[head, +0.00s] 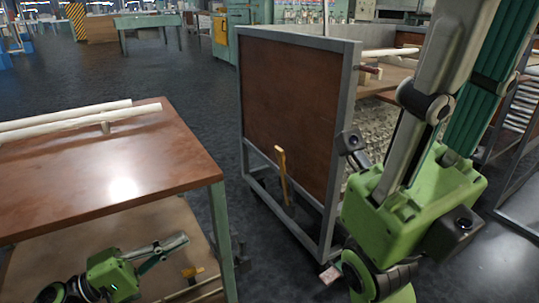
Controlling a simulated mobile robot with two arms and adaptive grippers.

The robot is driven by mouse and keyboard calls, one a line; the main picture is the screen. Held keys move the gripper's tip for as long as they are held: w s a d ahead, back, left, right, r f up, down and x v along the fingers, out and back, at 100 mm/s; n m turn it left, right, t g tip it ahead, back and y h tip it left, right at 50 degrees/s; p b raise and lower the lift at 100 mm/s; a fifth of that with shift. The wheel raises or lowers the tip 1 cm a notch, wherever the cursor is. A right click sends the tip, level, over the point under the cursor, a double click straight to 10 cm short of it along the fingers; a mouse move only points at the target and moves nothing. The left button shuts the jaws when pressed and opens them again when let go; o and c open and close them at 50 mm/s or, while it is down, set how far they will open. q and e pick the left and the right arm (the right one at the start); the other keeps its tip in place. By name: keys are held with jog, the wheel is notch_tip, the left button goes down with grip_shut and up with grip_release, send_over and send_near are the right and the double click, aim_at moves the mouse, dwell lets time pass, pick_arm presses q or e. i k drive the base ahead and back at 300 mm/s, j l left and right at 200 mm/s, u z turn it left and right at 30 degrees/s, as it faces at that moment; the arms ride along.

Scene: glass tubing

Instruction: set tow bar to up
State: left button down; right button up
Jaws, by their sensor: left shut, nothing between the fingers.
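The tow bar (283,177) is a slim yellow-brown bar low on the near end of a grey-framed cart (350,85) with a brown panel. It stands steeply, its top tilted slightly left and its lower end near the bottom rail. My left gripper (186,240) is low at the left, beside the table's lower shelf. It is shut and empty, pointing right, well left of the tow bar and apart from it. My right gripper (440,65) is large and close at the right, pointing up. Its fingertips run past the top edge, and it hides part of the cart.
A brown-topped table (130,180) with white tubes (75,120) stands at the left, its green leg (223,240) between my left gripper and the cart. A small yellow piece (192,271) shows near the shelf. Dark floor (150,75) is clear behind.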

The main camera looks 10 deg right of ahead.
aim_at(280, 153)
jog(key=i+l, duration=0.3)
jog(key=i, duration=0.15)
jog(key=i+l, duration=0.25)
jog(key=i, duration=0.15)
